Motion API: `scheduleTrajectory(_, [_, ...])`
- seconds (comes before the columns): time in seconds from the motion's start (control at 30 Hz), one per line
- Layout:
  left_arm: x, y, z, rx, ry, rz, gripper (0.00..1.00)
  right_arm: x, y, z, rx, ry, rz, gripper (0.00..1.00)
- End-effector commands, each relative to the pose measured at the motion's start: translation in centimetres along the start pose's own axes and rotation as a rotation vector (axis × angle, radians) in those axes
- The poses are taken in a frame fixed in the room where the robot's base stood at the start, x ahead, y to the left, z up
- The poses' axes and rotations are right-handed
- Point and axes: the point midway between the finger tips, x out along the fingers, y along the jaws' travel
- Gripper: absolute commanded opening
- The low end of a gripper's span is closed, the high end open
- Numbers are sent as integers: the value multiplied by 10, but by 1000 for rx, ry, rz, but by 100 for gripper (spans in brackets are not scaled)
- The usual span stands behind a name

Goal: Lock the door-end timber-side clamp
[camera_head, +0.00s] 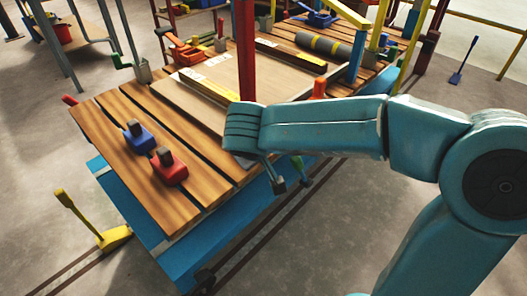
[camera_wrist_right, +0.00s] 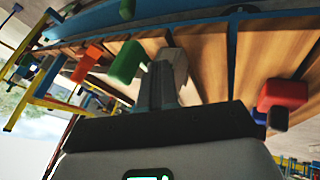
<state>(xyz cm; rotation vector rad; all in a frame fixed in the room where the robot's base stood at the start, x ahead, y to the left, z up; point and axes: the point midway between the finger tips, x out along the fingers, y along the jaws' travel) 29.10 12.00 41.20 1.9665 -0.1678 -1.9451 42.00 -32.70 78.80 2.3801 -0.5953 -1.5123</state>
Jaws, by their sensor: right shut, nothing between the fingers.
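The right arm reaches in from the right in the head view. My right gripper (camera_head: 277,184) is low beside the near right edge of the slatted timber cart (camera_head: 118,120), partly hidden by its own wrist. In the right wrist view the gripper (camera_wrist_right: 172,65) is shut and empty. A green-handled clamp (camera_wrist_right: 127,62) is just left of the fingers there; I cannot tell if they touch. Its green part shows below my arm in the head view (camera_head: 297,163). An orange handle (camera_wrist_right: 88,60) stands further left, also in the head view (camera_head: 319,88). I cannot tell which clamp is the door-end timber-side one.
A red block (camera_head: 169,167) and a blue block (camera_head: 139,136) sit on the slats. A red post (camera_head: 244,50) rises behind my wrist. A yellow lever (camera_head: 80,215) stands on the floor at left. Rails run under the blue cart frame (camera_head: 190,250).

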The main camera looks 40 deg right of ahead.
Motion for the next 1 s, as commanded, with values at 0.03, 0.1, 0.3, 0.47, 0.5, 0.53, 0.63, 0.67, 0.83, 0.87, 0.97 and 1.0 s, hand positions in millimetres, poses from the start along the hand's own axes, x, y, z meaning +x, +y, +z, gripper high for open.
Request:
scheduleTrajectory(0.03, [1, 0, 0, 0, 0, 0, 0, 1, 0, 0, 1, -1, 0, 0])
scheduleTrajectory(0.1, [-5, 2, 0, 0, 0, 0, 0, -11, 2, -3, 1, 3, -1, 0])
scheduleTrajectory(0.3, [-15, 6, 0, 0, 0, 0, 0, -47, 5, -3, -1, 4, -3, 0])
scheduleTrajectory(0.47, [-23, 8, 0, 0, 0, 0, 0, -74, 7, -2, -1, 3, -3, 0])
scheduleTrajectory(0.5, [-25, 9, 0, 0, 0, 0, 0, -80, 8, -1, 0, 2, -2, 0])
scheduleTrajectory(0.53, [-26, 9, 0, 0, 0, 0, 0, -84, 7, -1, 0, 3, -2, 0])
scheduleTrajectory(0.63, [-27, 10, 0, 0, 0, 0, 0, -93, 7, 0, 0, 2, -1, 0])
scheduleTrajectory(0.67, [-28, 10, 0, 0, 0, 0, 0, -94, 7, 0, 0, 1, -1, 0])
scheduleTrajectory(0.83, [-28, 10, 0, 0, 0, 0, 0, -98, 6, 2, 0, -1, 0, 0])
scheduleTrajectory(0.87, [-28, 10, 0, 0, 0, 0, 0, -98, 6, 2, 0, -2, 0, 0])
scheduleTrajectory(0.97, [-28, 10, 0, 0, 0, 0, 0, -98, 6, 2, 0, -1, 0, 0])
scheduleTrajectory(1.0, [-28, 10, 0, 0, 0, 0, 0, -98, 6, 2, 0, -1, 0, 0])
